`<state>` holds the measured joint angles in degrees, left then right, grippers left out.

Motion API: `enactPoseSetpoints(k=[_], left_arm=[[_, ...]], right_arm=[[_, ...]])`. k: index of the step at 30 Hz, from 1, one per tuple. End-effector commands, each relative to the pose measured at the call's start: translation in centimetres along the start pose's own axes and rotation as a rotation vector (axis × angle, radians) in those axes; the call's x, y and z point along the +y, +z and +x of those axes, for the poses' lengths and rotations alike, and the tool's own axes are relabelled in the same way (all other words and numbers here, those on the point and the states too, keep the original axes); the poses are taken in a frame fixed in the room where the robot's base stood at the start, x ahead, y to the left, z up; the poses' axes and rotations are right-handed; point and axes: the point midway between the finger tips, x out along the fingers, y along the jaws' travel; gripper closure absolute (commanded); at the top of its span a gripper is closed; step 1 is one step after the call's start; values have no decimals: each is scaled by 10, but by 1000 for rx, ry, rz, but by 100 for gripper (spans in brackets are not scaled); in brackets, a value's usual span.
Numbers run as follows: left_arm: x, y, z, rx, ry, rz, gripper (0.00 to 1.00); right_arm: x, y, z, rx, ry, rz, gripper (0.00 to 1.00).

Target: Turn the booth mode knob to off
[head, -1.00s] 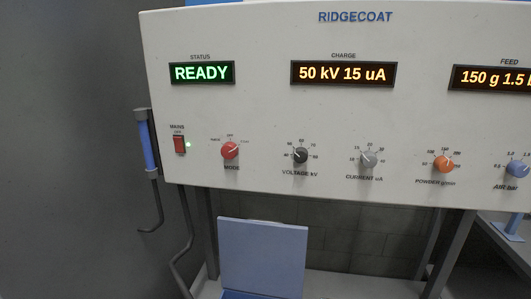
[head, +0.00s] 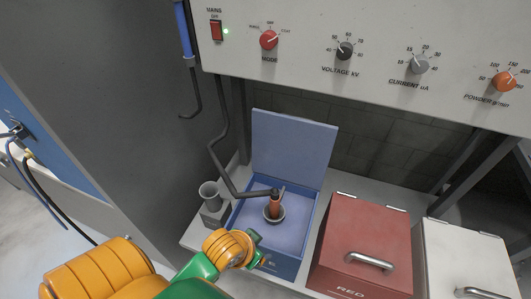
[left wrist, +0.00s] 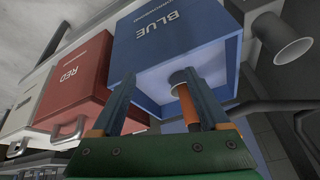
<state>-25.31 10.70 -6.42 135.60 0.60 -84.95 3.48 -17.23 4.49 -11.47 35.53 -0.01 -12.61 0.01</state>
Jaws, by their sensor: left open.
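The red mode knob (head: 268,40) sits on the white control panel, right of the mains switch. Its white pointer slants to the right, toward the right-hand label; the small labels are hard to read. My left gripper (head: 258,250) is well below the panel, at the front of the open blue box, apart from the knob. In the left wrist view my left gripper (left wrist: 158,80) has its two fingers spread. An orange-handled tool (left wrist: 190,108) shows beyond and between the fingers, not gripped. The knob is not in the left wrist view. My right gripper is not in view.
The blue box (head: 288,263) has its lid raised, with the orange tool inside. A red box (head: 350,235) and a white box (head: 440,250) stand to its right. A bent dark arm (head: 222,172) and grey cup (head: 209,192) are at left. The panel's lower edge (head: 380,108) overhangs.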

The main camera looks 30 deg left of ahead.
Motion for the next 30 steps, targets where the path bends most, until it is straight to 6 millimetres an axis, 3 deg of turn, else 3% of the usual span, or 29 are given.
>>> enactPoseSetpoints(k=[1, 5, 8, 9, 12, 15, 18, 21, 30], left_arm=[[-16, -34, -14, 90, -40, -5, 22], [-59, -120, -48, 332, -143, -49, 22], [-96, -188, -90, 542, -221, -98, 22], [-110, -213, -112, 631, -250, -121, 22], [-144, -266, -175, 845, -314, -181, 22], [-166, -295, -230, 1006, -351, -229, 22], [-177, -307, -259, 1085, -365, -254, 22], [-184, -318, -262, 1098, -366, -264, 22], [-204, -360, -240, 1096, -366, -262, 22]], right_arm=[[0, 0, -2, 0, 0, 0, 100], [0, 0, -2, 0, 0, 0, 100], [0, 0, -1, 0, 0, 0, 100], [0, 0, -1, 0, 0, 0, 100], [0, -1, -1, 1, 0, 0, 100], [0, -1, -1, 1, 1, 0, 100], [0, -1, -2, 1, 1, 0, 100], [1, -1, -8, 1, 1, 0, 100], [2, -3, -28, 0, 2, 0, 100]])
